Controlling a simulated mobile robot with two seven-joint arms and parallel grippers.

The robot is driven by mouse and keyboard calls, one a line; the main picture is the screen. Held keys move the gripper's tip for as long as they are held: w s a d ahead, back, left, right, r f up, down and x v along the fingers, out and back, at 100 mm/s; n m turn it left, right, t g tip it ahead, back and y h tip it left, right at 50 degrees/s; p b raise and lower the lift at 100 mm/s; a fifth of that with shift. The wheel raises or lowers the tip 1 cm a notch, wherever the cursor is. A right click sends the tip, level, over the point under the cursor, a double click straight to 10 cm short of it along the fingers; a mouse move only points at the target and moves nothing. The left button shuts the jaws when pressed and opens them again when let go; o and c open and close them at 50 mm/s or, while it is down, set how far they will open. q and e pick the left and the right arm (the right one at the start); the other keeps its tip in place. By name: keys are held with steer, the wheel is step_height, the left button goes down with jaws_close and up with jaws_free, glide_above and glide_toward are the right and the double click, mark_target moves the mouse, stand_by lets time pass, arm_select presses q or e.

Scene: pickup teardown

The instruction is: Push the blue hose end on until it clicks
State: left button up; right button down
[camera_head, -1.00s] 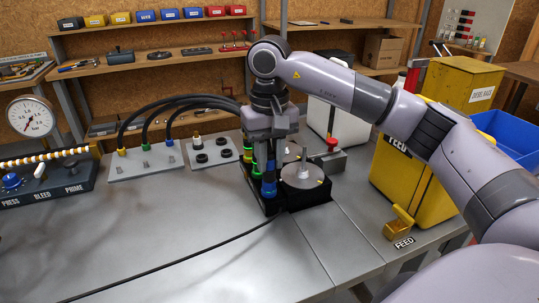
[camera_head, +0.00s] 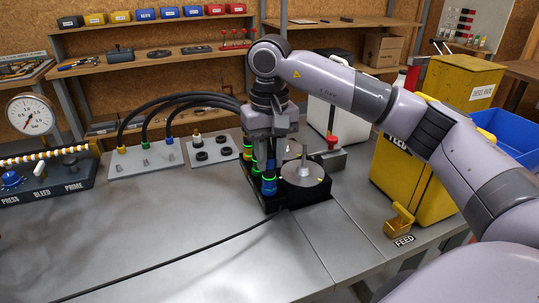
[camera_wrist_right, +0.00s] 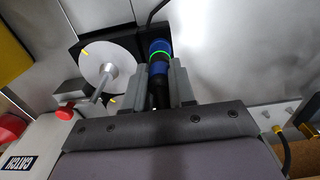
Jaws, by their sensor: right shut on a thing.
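My right gripper (camera_head: 267,157) points down over the black block (camera_head: 307,195) and is shut on the blue hose end (camera_head: 269,186). In the right wrist view the two grey fingers (camera_wrist_right: 162,88) lie on either side of the dark body of the blue hose end (camera_wrist_right: 159,69). My left gripper is not in view.
Black hoses arch from a plate (camera_head: 147,164) at the left. A plate with black rings (camera_head: 212,150) lies behind. A red-knobbed grey box (camera_head: 331,155) and yellow feed bin (camera_head: 404,185) stand right. A thin black cable (camera_head: 187,247) crosses the otherwise clear front bench.

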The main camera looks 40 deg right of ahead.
mark_target(270, 153)
steer(key=shift+f, duration=0.1)
steer(key=c, duration=0.9)
jaws_free()
steer(key=shift+o, duration=0.2)
steer(key=shift+r, duration=3.6)
steer(key=shift+s+f, duration=0.1)
